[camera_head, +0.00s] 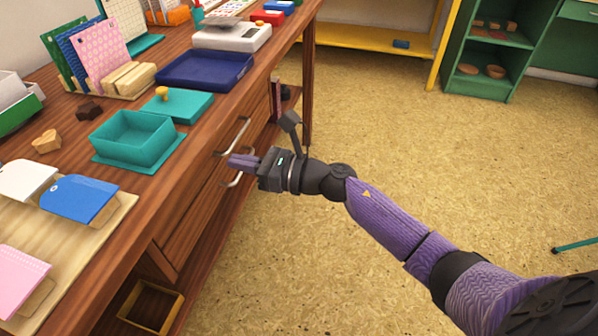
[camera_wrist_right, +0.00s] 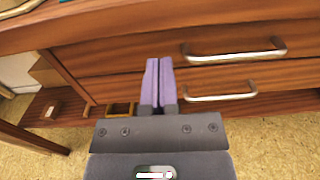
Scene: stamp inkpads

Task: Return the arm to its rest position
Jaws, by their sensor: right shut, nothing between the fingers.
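My right gripper (camera_head: 243,162) is shut and empty, in front of the wooden desk's drawers. My right arm (camera_head: 385,213), with purple covers, reaches in from the lower right of the head view. In the wrist view the purple fingers (camera_wrist_right: 159,82) are together, pointing at the drawer fronts. The upper drawer handle (camera_wrist_right: 235,50) and the lower drawer handle (camera_wrist_right: 221,92) lie just right of the fingers there. I cannot tell whether the fingers touch a drawer. My left gripper is not in view.
The desk top (camera_head: 165,185) holds a teal box (camera_head: 135,140), a blue tray (camera_head: 205,70) and tags on a board (camera_head: 105,225). A small wooden box (camera_head: 150,305) sits on the low shelf. Open floor (camera_head: 400,140) lies right of the desk. A green cabinet (camera_head: 490,50) stands at the back.

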